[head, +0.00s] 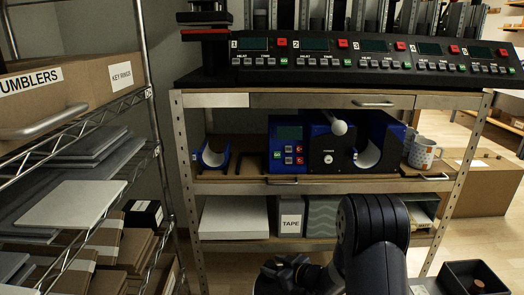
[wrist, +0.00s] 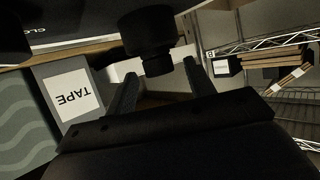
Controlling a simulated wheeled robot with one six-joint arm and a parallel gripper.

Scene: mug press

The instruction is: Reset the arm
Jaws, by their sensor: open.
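My arm rises at the bottom centre of the head view, in front of the bench. My gripper (wrist: 160,72) shows in the wrist view with its two dark fingers apart and nothing held between them. In the head view my dark wrist end (head: 290,274) is low, below the bottom shelf, and its fingers are hard to make out. The blue and black mug press (head: 328,158) stands on the middle shelf with a white ball-topped lever.
A long black control panel (head: 365,62) lies on the bench top. A TAPE box (head: 291,216) sits on the bottom shelf and shows upside down in the wrist view (wrist: 72,98). A wire rack (head: 148,95) stands close at left. A black bin (head: 474,277) is at lower right.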

